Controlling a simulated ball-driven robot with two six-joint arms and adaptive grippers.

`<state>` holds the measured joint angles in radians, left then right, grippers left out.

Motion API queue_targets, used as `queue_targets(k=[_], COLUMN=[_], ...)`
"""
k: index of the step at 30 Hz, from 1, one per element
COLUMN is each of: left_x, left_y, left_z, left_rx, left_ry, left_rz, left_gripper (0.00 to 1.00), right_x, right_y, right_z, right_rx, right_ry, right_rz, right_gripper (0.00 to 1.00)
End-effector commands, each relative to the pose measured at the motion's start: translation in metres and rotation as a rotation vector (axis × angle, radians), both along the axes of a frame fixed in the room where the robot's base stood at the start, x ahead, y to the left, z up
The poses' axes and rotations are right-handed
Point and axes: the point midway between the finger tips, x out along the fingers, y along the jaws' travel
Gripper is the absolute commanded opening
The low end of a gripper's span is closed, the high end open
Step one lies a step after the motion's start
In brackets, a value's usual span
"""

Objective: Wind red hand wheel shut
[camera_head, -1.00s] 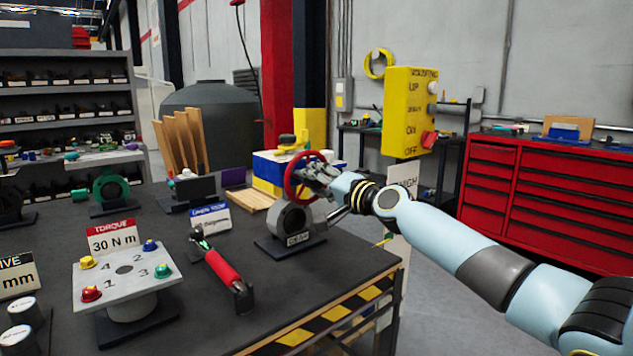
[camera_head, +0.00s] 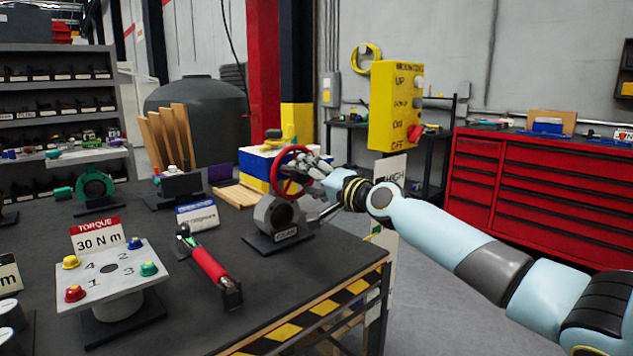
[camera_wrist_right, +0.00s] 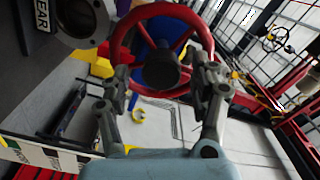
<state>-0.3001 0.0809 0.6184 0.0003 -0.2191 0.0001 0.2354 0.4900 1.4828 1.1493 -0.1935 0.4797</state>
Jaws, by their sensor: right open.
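The red hand wheel (camera_head: 292,173) stands above a grey valve body (camera_head: 280,213) near the right part of the bench. My right gripper (camera_head: 318,172) is at the wheel's right side. In the right wrist view the red wheel (camera_wrist_right: 161,50) with its dark hub fills the top middle. The two fingers of my right gripper (camera_wrist_right: 162,85) are open, one on each side of the wheel's lower rim. Whether they touch the rim I cannot tell. My left gripper is not in view.
The dark bench (camera_head: 210,262) holds a torque plate (camera_head: 110,271) with coloured knobs and a red-handled tool (camera_head: 210,264). A yellow switch box (camera_head: 396,105) stands behind my right arm. A red drawer cabinet (camera_head: 540,195) stands to the right. The bench's front right is clear.

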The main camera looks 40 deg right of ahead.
Motion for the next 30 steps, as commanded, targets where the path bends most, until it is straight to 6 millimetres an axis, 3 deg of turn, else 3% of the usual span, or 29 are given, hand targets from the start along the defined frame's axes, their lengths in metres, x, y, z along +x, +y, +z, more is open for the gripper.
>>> queue_targets(k=[6, 12, 30], left_x=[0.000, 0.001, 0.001], left_y=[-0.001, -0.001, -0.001], left_z=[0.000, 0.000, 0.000], left_rx=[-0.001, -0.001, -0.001], left_ry=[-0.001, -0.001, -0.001], left_rz=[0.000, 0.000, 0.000], left_gripper=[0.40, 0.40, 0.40], right_x=[-0.038, -0.054, -0.059], right_y=[-0.002, -0.005, -0.005], right_z=[-0.001, -0.001, 0.000], right_rx=[-0.005, -0.004, 0.001], right_ry=[0.002, 0.002, -0.001], right_rz=[0.003, -0.001, 0.000], right_gripper=[0.62, 0.62, 0.62])
